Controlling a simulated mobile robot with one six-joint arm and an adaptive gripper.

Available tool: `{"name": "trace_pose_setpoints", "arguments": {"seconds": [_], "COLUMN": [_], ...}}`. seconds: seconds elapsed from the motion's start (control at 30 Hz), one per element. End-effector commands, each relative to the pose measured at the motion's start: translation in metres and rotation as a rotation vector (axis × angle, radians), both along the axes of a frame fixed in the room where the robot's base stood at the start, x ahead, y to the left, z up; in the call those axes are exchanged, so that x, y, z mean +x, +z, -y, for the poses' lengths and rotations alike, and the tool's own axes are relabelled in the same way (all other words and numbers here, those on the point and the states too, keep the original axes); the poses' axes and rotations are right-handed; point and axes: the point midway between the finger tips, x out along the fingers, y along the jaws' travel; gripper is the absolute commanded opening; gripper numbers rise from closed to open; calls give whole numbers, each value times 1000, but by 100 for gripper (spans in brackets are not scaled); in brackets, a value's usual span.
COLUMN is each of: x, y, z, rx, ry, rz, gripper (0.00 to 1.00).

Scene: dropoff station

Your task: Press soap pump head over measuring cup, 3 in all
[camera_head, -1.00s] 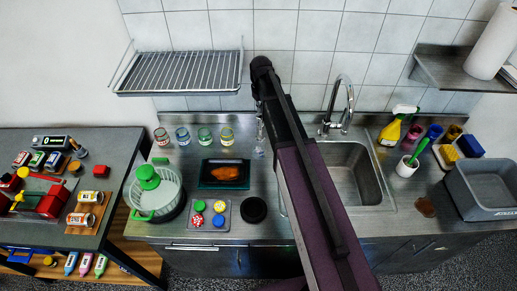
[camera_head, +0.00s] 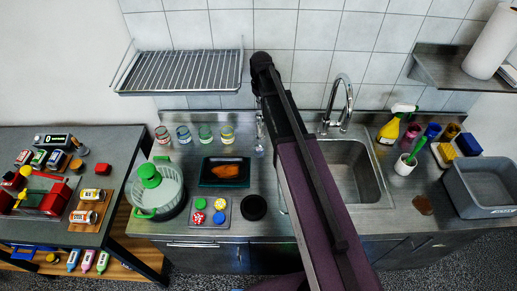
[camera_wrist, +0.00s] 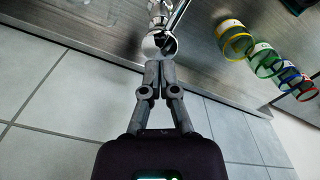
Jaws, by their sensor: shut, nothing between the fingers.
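My gripper (camera_wrist: 155,68) shows in the wrist view with its two fingers together and nothing between them. A white and chrome round piece (camera_wrist: 158,44), which looks like the soap pump head, is just beyond the fingertips; I cannot tell whether they touch it. In the head view my arm hides the gripper. A small clear vessel (camera_head: 259,151) stands on the counter just left of my arm, partly hidden. I cannot tell whether it is the measuring cup or part of the soap bottle.
Several glass jars with coloured bands stand left along the back, including a yellow-banded one (camera_wrist: 235,40). A dark tray with food (camera_head: 224,172) lies in front of them. The sink (camera_head: 352,175) and tap (camera_head: 342,100) are right of my arm. A wire rack (camera_head: 182,72) hangs above.

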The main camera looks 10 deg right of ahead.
Motion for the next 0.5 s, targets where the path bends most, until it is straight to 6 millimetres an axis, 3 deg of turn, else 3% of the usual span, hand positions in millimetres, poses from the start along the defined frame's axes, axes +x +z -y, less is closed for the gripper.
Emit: {"name": "trace_pose_setpoints", "arguments": {"seconds": [0.5], "x": [0], "y": [-9], "z": [0], "rx": [0], "ry": [0], "rz": [0], "gripper": [0]}}
